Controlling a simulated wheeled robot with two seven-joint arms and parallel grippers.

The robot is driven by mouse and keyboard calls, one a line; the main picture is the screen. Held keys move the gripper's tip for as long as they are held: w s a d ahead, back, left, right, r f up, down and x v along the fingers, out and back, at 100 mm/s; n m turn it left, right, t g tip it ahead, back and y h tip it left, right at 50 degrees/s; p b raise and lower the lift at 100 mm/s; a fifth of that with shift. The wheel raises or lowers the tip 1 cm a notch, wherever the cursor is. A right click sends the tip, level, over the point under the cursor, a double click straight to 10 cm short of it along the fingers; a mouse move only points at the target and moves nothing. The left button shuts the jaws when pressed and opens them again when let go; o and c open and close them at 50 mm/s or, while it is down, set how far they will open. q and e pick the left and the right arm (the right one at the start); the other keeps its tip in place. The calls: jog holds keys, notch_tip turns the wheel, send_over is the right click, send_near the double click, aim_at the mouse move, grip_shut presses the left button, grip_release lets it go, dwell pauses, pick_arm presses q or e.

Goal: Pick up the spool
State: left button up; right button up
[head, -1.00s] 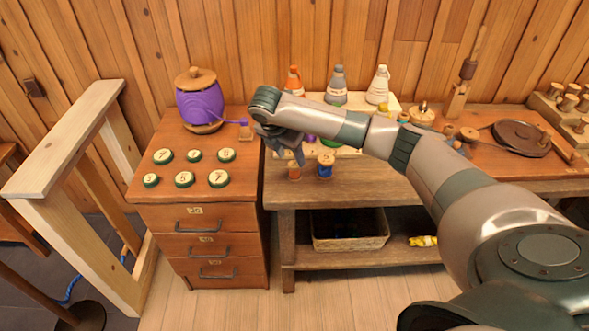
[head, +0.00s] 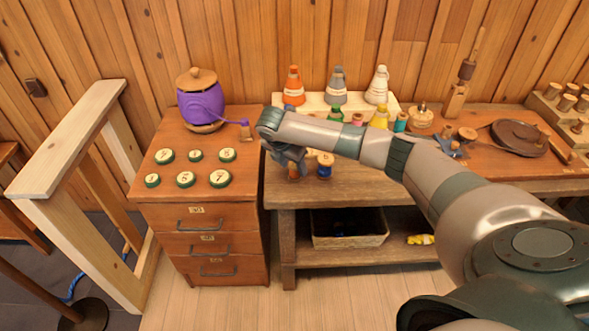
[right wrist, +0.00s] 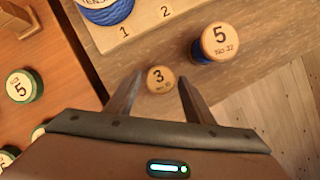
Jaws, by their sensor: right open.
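A small spool with a pale wooden top marked 3 (right wrist: 160,79) stands upright on the wooden bench. In the right wrist view it sits between the fingertips of my right gripper (right wrist: 160,92), which is open around or just above it; I cannot tell the exact height. In the head view the right gripper (head: 293,164) is over this spool (head: 294,173) and hides most of it. A blue spool marked 5 (right wrist: 217,43) stands to its right, also in the head view (head: 325,166). My left gripper is not in view.
A numbered pale board (right wrist: 146,18) with cones and coloured spools lies behind. Left is a drawer cabinet (head: 205,215) with numbered green-rimmed discs and a purple pot (head: 201,103). A basket (head: 350,240) is on the lower shelf. Bare bench lies right of the blue spool.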

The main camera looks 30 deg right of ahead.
aim_at(294, 165)
jog(key=shift+x, duration=1)
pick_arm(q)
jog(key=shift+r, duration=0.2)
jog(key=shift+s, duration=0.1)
pick_arm(e)
jog(key=c, duration=0.9)
